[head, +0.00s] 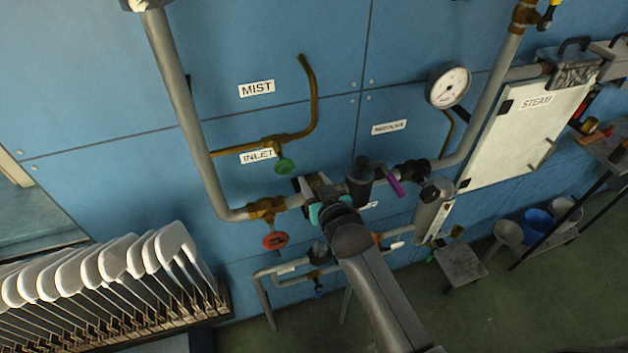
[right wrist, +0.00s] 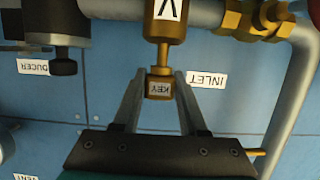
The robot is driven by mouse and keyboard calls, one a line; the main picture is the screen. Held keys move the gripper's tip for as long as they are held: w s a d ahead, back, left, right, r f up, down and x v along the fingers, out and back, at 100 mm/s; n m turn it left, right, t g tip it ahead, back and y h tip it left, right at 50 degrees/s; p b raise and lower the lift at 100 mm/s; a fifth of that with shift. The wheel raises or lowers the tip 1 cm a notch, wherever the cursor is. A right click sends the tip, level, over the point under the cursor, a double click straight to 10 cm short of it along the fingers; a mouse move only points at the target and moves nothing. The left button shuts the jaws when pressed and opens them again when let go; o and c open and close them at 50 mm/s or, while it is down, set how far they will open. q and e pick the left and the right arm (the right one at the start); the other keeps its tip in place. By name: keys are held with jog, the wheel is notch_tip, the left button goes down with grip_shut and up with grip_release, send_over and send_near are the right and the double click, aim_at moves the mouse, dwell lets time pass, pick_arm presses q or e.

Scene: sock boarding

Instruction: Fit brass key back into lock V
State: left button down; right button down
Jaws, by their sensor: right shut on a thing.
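The brass key (right wrist: 160,87), with a small KEY tag, is between the two fingers of my right gripper (right wrist: 160,76) in the right wrist view. Lock V (right wrist: 166,28) is a brass cylinder with a white V label, just above the key in that picture. A thin brass stem spans between key and lock, in line with both; how deep it sits inside the lock is hidden. In the head view my right gripper (head: 312,190) is at the grey pipe below the INLET label, where my arm hides the key and lock. My left gripper is not in view.
The horizontal pipe carries a red handwheel (head: 275,240) to the left and a dark fitting with a purple handle (head: 394,183) to the right. A green handwheel (head: 285,166) is above. A rack of pale boards (head: 120,262) stands at lower left.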

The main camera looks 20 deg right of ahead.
jog(key=shift+f+b, duration=0.9)
jog(key=shift+f, duration=0.35)
jog(key=shift+c, duration=1.8)
grip_release()
jog(key=v, duration=1.5)
jog(key=shift+p, duration=0.4)
jog(key=shift+s, duration=0.1)
